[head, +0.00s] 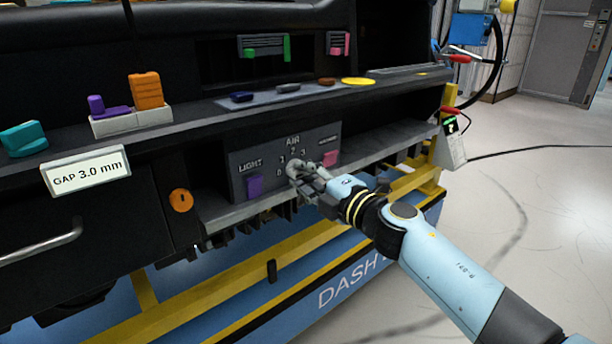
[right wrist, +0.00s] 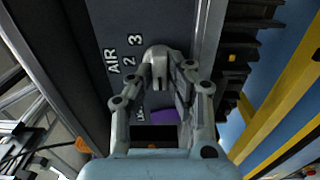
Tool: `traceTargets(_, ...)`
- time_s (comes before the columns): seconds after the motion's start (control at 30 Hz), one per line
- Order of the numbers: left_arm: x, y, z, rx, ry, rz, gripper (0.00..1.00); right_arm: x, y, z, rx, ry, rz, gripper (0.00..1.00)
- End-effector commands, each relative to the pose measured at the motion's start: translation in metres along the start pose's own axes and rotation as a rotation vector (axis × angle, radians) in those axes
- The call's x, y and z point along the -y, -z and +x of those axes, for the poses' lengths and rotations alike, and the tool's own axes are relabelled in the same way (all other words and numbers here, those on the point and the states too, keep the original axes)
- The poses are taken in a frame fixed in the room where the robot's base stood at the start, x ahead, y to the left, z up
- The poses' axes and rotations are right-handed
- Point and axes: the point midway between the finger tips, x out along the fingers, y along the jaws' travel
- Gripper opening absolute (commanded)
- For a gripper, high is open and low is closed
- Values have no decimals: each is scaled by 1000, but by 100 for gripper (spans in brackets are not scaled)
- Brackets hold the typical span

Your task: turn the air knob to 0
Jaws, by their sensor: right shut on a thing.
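The air knob (head: 293,169) is a grey knob on the dark control panel (head: 237,165), below the AIR label and the scale numbers 0, 1, 2 and 3. My right gripper (head: 302,171) is shut on the knob, reaching in from the right. The right wrist view shows the grey knob (right wrist: 157,62) between the fingers of my right gripper (right wrist: 159,76), close to the 2 and 3 marks. The gripper partly hides the knob, and I cannot tell which number it points to. My left gripper is not in view.
A purple switch (head: 254,187) under LIGHT is left of the knob, and a pink switch (head: 330,158) is right of it. An orange round knob (head: 181,200) is farther left. A ledge (head: 225,216) runs below the panel, with a yellow frame (head: 220,293) under it.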

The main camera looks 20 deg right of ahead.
Motion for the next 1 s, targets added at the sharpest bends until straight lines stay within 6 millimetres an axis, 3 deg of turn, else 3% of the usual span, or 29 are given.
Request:
traceTargets(0.17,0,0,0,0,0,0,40,2,0,-1,-1,4,-3,0)
traceTargets(0.2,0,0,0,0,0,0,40,2,0,-1,-1,4,-3,19)
traceTargets(0.27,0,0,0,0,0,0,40,2,0,-1,-1,4,-3,25)
traceTargets(0.57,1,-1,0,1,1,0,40,1,0,-4,0,2,-1,25)
traceTargets(0.67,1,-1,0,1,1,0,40,2,0,-15,0,4,-1,25)
traceTargets(1.0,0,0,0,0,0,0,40,3,0,-91,-2,6,-3,25)
